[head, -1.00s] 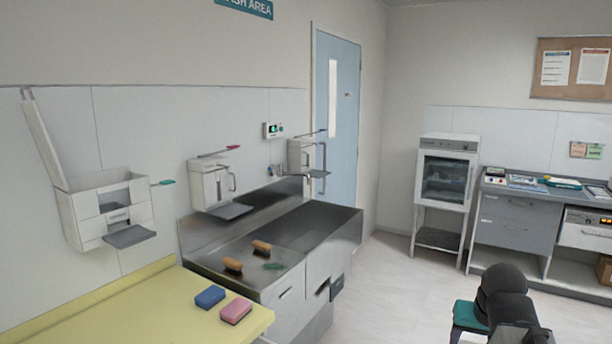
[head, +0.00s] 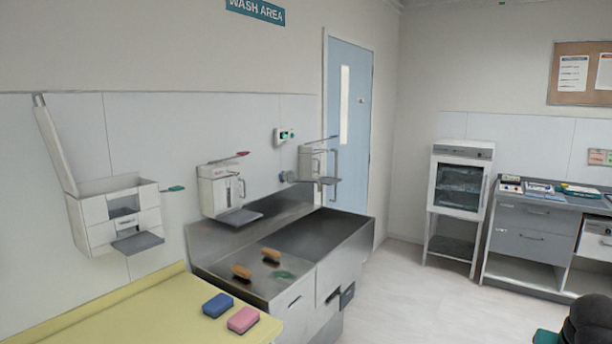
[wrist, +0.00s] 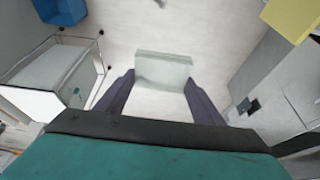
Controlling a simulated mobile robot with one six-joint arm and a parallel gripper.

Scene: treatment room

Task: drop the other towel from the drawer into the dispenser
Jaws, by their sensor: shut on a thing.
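In the wrist view my gripper (wrist: 160,86) is shut on a folded, pale grey-green towel (wrist: 163,68), held between its two dark purple fingers above the floor. The grey cabinet (head: 527,219) at the right has drawers that look shut. I cannot tell which drawer is the task's.
A yellow counter (head: 130,315) below the dispenser holds a blue sponge (head: 218,305) and a pink sponge (head: 243,320). A steel sink (head: 335,232) with two brushes stands beside it. A white glass-door cabinet (head: 460,185) stands at the back. The floor between is clear.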

